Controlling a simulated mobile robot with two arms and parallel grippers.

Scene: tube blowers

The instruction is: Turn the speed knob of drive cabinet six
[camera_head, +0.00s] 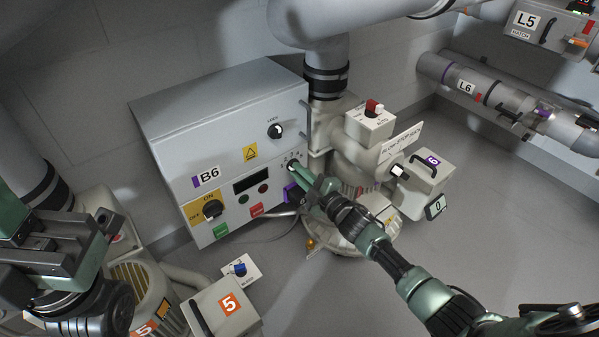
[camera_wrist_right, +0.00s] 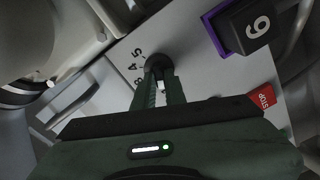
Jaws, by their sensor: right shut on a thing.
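Drive cabinet B6 (camera_head: 220,125) is a grey box with a yellow ON/OFF switch (camera_head: 211,209), a dark display (camera_head: 252,181) and red and green buttons. The black speed knob (camera_head: 291,166) is on its front at the right, beside a small numbered scale. In the right wrist view the knob (camera_wrist_right: 158,65) sits between my fingertips, with 5 and 4 readable beside it. My right gripper (camera_head: 300,174) is shut on this knob; the fingers partly hide it. My left gripper (camera_head: 104,216) is at the left, away from the cabinet; its jaw opening is unclear.
A purple-backed block marked 6 (camera_wrist_right: 247,27) is close to my right fingers. A blower with a red switch box (camera_head: 370,121) stands right of the cabinet. A box marked 5 (camera_head: 226,307) is in front. Open floor lies right.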

